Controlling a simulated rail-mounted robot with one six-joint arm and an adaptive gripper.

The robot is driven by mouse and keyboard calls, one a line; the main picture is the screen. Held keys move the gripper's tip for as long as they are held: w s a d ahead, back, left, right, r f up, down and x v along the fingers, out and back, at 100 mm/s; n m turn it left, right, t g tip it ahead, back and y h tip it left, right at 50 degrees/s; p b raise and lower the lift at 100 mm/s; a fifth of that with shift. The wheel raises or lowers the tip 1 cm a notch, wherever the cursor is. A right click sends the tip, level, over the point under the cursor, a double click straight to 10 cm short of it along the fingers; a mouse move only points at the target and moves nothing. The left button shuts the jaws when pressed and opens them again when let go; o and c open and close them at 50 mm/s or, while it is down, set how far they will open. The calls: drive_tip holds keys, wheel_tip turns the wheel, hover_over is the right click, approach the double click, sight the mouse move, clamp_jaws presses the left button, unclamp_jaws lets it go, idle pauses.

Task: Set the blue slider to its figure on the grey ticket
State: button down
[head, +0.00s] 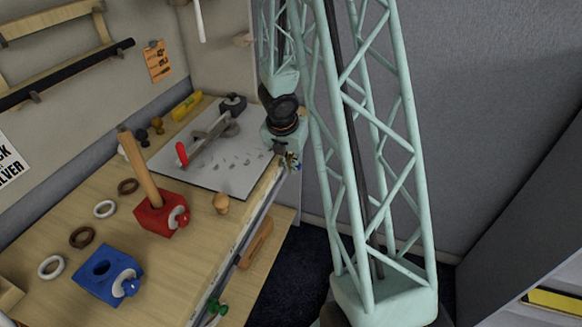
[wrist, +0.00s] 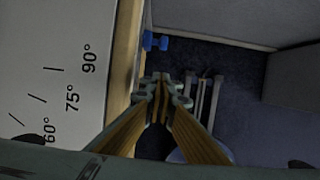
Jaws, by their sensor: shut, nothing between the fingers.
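A small blue knob (wrist: 155,41), which looks like the blue slider's, sticks out from the table's front edge in the wrist view. In the head view a small blue bit (head: 297,167) shows beside my fingertips. My gripper (wrist: 161,82) is shut and empty, its fingertips together, apart from the blue knob in the wrist picture. In the head view my gripper (head: 291,158) is at the front edge near the far end of the rail. I see no grey ticket; only an orange ticket (head: 158,62) is on the wall, its figures too small to read.
A white angle board (head: 230,180) with a red-knobbed lever (head: 181,154) lies on the table; marks 60°, 75° and 90° show in the wrist view. A red block (head: 158,219) with a wooden peg, a blue block (head: 103,283) and several rings stand nearer. A green knob (head: 216,308) is on the front edge.

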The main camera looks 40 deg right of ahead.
drive_tip(key=w+d+f, duration=0.2)
drive_tip(key=d+f, duration=0.2)
drive_tip(key=shift+w+d+f+b, duration=0.2)
drive_tip(key=shift+b, duration=0.1)
idle(0.4)
idle(0.4)
